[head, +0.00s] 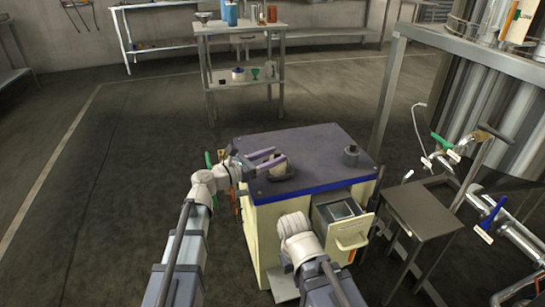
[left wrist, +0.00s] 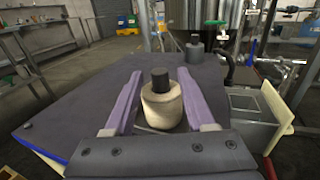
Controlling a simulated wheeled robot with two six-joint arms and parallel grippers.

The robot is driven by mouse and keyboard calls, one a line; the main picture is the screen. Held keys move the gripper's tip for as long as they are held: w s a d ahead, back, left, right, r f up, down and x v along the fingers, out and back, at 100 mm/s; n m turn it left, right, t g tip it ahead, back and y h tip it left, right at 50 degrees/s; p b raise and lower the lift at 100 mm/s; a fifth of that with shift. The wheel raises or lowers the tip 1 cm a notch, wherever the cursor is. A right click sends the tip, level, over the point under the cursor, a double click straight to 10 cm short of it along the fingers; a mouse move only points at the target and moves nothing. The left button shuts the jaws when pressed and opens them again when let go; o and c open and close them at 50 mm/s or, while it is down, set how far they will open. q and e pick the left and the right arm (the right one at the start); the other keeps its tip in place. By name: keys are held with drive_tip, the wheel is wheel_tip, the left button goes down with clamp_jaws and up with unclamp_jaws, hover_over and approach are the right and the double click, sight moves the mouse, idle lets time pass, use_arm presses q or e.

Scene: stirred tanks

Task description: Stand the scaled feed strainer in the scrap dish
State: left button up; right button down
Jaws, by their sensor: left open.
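The scaled feed strainer looks like a cream, crusted cylinder with a dark top (left wrist: 162,105); it also shows in the head view (head: 277,168). It stands upright near the left end of the dark bench top. A dark shallow shape under it, seemingly the scrap dish (head: 284,176), shows in the head view; the strainer seems to stand in it, but the base is partly hidden. My left gripper (head: 267,160) is open, its purple fingers on either side of the strainer, with gaps visible in the left wrist view. My right arm's white wrist shows below; its fingers are hidden.
A dark grey knobbed cylinder (head: 351,156) stands on the bench top's (head: 315,145) right side. A drawer (head: 352,240) is open at the cabinet front. A small grey table (head: 424,208) and tank piping stand right. The bench middle is clear.

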use_arm(q)
drive_tip(key=shift+r, duration=0.25)
drive_tip(key=v, duration=1.2)
drive_tip(key=shift+f, duration=0.1)
idle(0.9)
